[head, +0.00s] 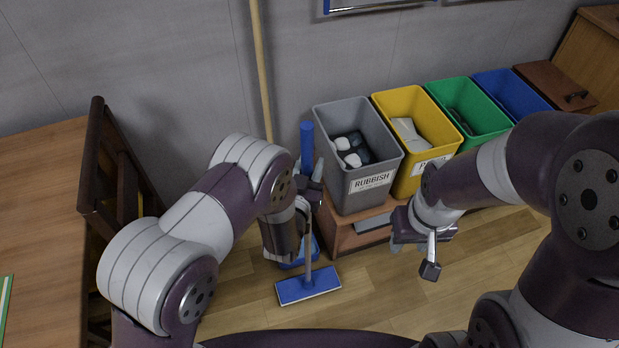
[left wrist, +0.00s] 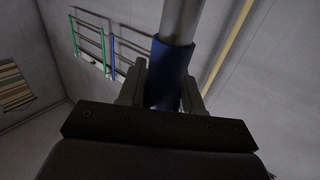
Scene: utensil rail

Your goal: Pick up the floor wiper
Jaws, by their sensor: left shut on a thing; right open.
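The floor wiper stands upright on the floor in the head view, with a flat blue head (head: 308,287), a grey pole and a blue grip (head: 307,140) near the top. My left gripper (head: 314,184) is shut around the handle. In the left wrist view the blue sleeve (left wrist: 168,75) sits between the fingers, with the grey pole (left wrist: 181,20) running on from it. The left forearm hides part of the pole. The blue head appears at floor level; I cannot tell if it touches. My right gripper (head: 416,256) is open and empty, in front of the bins.
A grey rubbish bin (head: 348,196), yellow bin (head: 407,183), green bin (head: 487,124) and blue bin (head: 512,90) stand in a row on a low wooden stand (head: 340,235). A wooden pole (head: 261,70) is by the wall. A wooden table (head: 40,190) and chair (head: 92,170) are left.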

